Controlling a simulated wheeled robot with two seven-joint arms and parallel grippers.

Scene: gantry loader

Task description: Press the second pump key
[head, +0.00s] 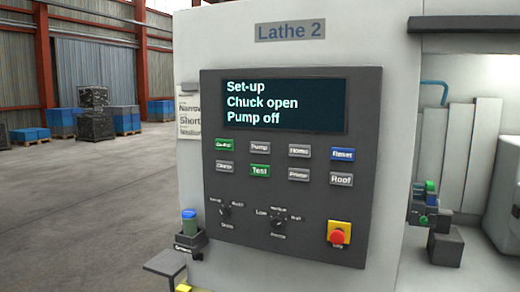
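The control panel (362,110) of a machine signed "Lathe 2" (290,31) faces me. A grey key that reads "Pump" (260,147) is second from left in the upper key row, between a green key (226,144) and a "Home" key (299,151). I can read "Pump" on this key only; some other labels are too small to read surely. The screen (283,104) reads "Set-up, Chuck open, Pump off". Neither of my grippers is in view, and nothing covers the keys.
Below the keys are two rotary knobs (278,221) and a red stop button (338,237) on yellow. A holder (190,239) with a blue-green item juts out at lower left. Blue crates (62,122) stand far off; the floor at left is open.

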